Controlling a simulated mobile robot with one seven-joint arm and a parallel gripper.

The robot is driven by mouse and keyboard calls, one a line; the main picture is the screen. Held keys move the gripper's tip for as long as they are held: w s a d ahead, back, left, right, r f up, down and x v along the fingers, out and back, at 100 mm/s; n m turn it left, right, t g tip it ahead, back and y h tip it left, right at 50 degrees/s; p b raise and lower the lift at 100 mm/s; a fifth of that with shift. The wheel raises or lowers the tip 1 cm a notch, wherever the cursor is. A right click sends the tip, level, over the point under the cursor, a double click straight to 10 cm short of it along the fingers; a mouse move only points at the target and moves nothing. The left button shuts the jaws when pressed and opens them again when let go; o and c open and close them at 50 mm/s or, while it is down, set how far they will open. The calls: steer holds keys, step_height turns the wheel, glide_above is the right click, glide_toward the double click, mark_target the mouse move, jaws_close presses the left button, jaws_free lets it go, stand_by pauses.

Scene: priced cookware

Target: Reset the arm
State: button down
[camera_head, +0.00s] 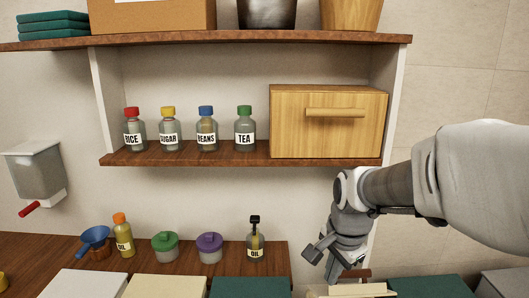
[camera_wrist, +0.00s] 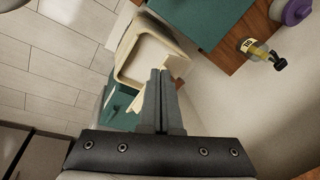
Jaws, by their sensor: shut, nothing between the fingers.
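My gripper (camera_head: 334,264) is at the lower right in the head view, at the end of my bent arm. It points downward in front of the wall, to the right of the counter. In the wrist view my gripper (camera_wrist: 160,72) shows its two fingers together, shut and empty. Below the fingers in the head view is a cream object (camera_head: 352,290), partly cut off by the frame's bottom edge. In the wrist view a cream open-topped container (camera_wrist: 148,58) lies beyond the fingertips; whether they touch it I cannot tell.
A shelf (camera_head: 190,155) holds several labelled jars and a wooden box (camera_head: 328,125) with a handle. The counter (camera_head: 140,242) below carries a black-capped oil bottle (camera_head: 255,240), an orange-capped bottle (camera_head: 123,236) and lidded pots, purple (camera_head: 210,247) and green (camera_head: 165,246). A dispenser (camera_head: 35,172) hangs left.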

steer(key=s+r+n+t, duration=0.2)
steer(key=s+r+n, duration=0.2)
steer(key=s+n, duration=0.3)
steer(key=s+r+n+t, duration=0.1)
steer(key=s+r+n, duration=0.2)
steer(key=s+n, duration=0.35)
steer(key=w+d+f+m+p, duration=0.1)
steer(key=w+d, duration=0.2)
steer(key=w, duration=0.7)
steer(key=w+d+m+p, duration=0.1)
steer(key=w+d+p, duration=0.15)
steer(key=w, duration=0.75)
steer(key=w+d+f, duration=0.5)
steer(key=w, duration=0.2)
steer(key=shift+n+g, duration=0.25)
steer(key=shift+g, duration=0.15)
steer(key=shift+w+a+f, duration=0.1)
steer(key=shift+w+f, duration=0.1)
steer(key=shift+f, duration=1.8)
steer(key=shift+w+a+f, duration=0.1)
steer(key=shift+w+f, duration=0.05)
steer(key=shift+f, duration=1.8)
steer(key=shift+w+a+f, duration=0.1)
steer(key=shift+w+f, duration=0.1)
steer(key=shift+f, duration=1.8)
steer(key=shift+f+b, duration=0.2)
steer(key=shift+b, duration=0.25)
